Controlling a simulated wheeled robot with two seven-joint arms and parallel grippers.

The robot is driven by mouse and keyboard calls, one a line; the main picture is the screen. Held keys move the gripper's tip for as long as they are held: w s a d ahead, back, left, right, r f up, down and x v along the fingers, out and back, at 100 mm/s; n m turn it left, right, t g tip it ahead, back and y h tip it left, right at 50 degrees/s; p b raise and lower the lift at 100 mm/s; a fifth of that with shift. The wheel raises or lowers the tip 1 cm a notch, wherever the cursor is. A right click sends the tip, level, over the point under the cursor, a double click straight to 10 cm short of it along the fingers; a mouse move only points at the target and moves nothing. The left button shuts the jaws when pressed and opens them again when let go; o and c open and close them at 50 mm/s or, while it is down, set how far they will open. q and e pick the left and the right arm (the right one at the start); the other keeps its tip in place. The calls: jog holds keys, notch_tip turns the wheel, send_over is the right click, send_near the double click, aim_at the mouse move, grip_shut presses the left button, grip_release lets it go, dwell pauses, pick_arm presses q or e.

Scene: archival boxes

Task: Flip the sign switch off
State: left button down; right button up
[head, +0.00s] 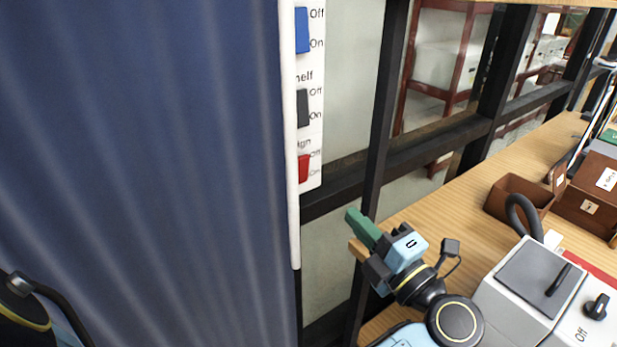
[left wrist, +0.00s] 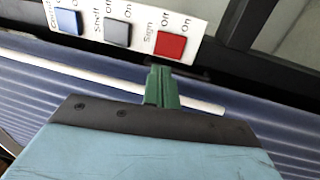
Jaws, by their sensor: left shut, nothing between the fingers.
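The sign switch is a red rocker (head: 303,168) at the bottom of a white panel (head: 313,130), partly hidden by a curtain's edge in the head view. In the left wrist view the red switch (left wrist: 170,45) shows whole, with "Sign", "Off" and "On" printed beside it. I cannot tell which way it is tipped. My left gripper (head: 354,218) has green fingers and is shut and empty, below and right of the switch in the head view. In the left wrist view its fingertips (left wrist: 162,72) point at the red switch; contact is not clear. My right gripper is not in view.
A blue switch (head: 302,30) and a grey switch (head: 302,108) sit above the red one. A blue curtain (head: 140,150) with a white edge bar (head: 291,130) hangs close on the left. Black frame posts stand right. A wooden counter (head: 470,210) holds brown boxes and a grey machine (head: 530,290).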

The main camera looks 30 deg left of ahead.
pick_arm(q)
jog(key=shift+s+r+n, duration=0.1)
jog(key=shift+s+n, duration=0.1)
jog(key=shift+n, duration=0.1)
jog(key=shift+g, duration=0.4)
jog(key=p, duration=0.1)
send_near(299, 166)
jog(key=x, duration=0.6)
jog(key=shift+w+a+r, duration=0.1)
jog(key=shift+w+a, duration=0.05)
jog(key=shift+a, duration=0.25)
